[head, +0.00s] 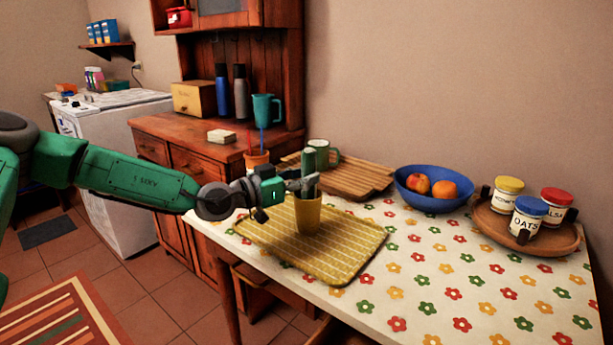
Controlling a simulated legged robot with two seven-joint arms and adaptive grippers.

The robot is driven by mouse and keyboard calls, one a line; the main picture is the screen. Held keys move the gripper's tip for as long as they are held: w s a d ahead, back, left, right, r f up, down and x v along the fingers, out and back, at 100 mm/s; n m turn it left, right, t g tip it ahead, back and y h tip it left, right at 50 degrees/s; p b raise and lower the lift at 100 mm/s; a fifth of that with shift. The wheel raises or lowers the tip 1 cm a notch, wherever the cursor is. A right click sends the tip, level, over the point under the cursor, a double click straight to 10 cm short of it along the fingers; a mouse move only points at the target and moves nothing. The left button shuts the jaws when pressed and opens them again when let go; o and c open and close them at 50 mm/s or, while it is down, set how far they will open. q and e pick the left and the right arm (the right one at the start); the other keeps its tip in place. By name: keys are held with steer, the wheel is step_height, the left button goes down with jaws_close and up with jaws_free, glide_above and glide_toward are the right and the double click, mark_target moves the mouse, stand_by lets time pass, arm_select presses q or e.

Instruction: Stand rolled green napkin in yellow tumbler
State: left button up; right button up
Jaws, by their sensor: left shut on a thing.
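The yellow tumbler (308,217) stands upright on the yellow woven mat at the table's left end. The rolled green napkin (309,162) is upright, directly over the tumbler's mouth in the head view. Its lower end meets the tumbler's rim in the picture; I cannot tell how deep it sits inside. My left gripper (303,184) comes in from the left, just above the rim, and is shut on the napkin. Its fingers cover part of the napkin. My right gripper is out of view.
Behind the tumbler are a green mug (325,154) and a striped wooden board (352,178). An orange cup (257,160) with straws stands at left. A blue fruit bowl (434,201) and a wooden tray (487,222) with jars are at right. The front-right tablecloth (470,285) is clear.

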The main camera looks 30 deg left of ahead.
arm_select(q)
steer(key=o, duration=1.1)
steer(key=shift+s+a, duration=0.1)
steer(key=shift+v, duration=5.85)
steer(key=shift+f, duration=0.2)
